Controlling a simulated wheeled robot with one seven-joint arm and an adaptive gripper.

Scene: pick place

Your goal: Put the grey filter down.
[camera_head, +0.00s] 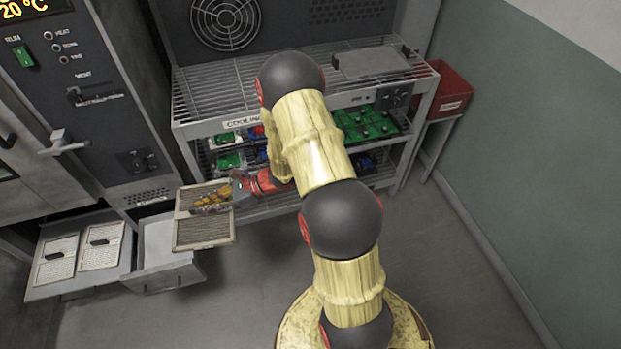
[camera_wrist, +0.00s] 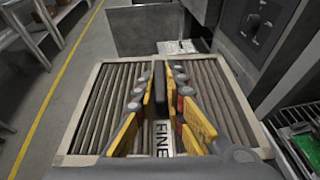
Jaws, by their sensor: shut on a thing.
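The grey filter is a flat, pleated panel in a pale frame. It shows in the head view (camera_head: 203,231) left of centre, and fills much of the wrist view (camera_wrist: 98,108). My gripper (camera_head: 212,200) is shut on the black bar handle (camera_wrist: 160,85) in the filter's middle. Its yellow fingers (camera_wrist: 161,98) lie on both sides of the handle in the wrist view. A label reading "FINE" lies between them. The filter is held in the air beside the cooling rack. The fingers hide part of its surface.
An open, empty-looking drawer (camera_head: 167,270) is just left of the filter. Farther left, a pulled-out tray (camera_head: 78,284) holds two pale filters. A red bin (camera_head: 450,92) stands right.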

